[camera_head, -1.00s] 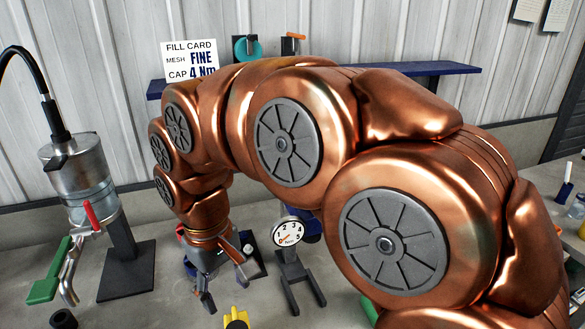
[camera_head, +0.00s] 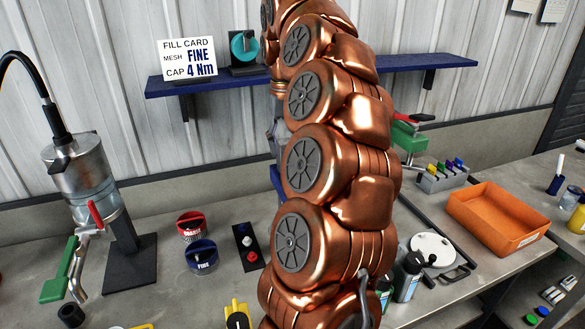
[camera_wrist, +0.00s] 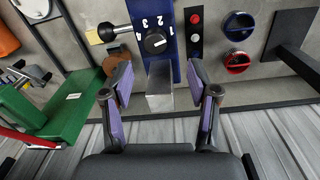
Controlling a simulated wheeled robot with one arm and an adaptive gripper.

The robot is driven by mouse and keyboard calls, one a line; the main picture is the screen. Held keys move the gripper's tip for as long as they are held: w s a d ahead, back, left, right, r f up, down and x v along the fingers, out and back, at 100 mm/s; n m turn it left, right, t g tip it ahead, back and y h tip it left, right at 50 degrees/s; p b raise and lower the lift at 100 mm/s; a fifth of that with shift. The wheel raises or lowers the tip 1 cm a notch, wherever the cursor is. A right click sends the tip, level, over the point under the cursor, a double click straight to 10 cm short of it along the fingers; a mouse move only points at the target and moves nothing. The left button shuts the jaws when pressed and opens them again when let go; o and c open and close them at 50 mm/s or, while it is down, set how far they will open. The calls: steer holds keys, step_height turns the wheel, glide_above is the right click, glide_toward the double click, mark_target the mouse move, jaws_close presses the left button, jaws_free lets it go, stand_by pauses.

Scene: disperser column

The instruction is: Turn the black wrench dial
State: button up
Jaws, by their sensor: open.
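The black dial (camera_wrist: 155,41) is a round knob with a white mark, set on a blue panel (camera_wrist: 172,14) with white numerals 1 to 4 around it. In the wrist view it sits at upper centre, just beyond my fingertips. My gripper (camera_wrist: 160,72) is open, its purple-padded fingers apart, with no finger touching the dial. A grey metal block (camera_wrist: 160,88) shows between the fingers; I cannot tell whether they touch it. In the head view my copper arm hides the dial and most of my gripper.
A black plate with red and white buttons (camera_head: 249,246) and the red (camera_head: 191,226) and blue FINE (camera_head: 202,256) containers stand left of my arm. A metal dispenser (camera_head: 85,175) is farther left. An orange tray (camera_head: 498,217) lies right. The blue shelf (camera_head: 205,84) runs behind.

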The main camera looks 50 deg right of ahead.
steer(key=shift+s+d, duration=0.15)
steer(key=shift+d, duration=0.25)
steer(key=shift+f+p, duration=1.25)
steer(key=shift+f, duration=2.6)
jaws_close()
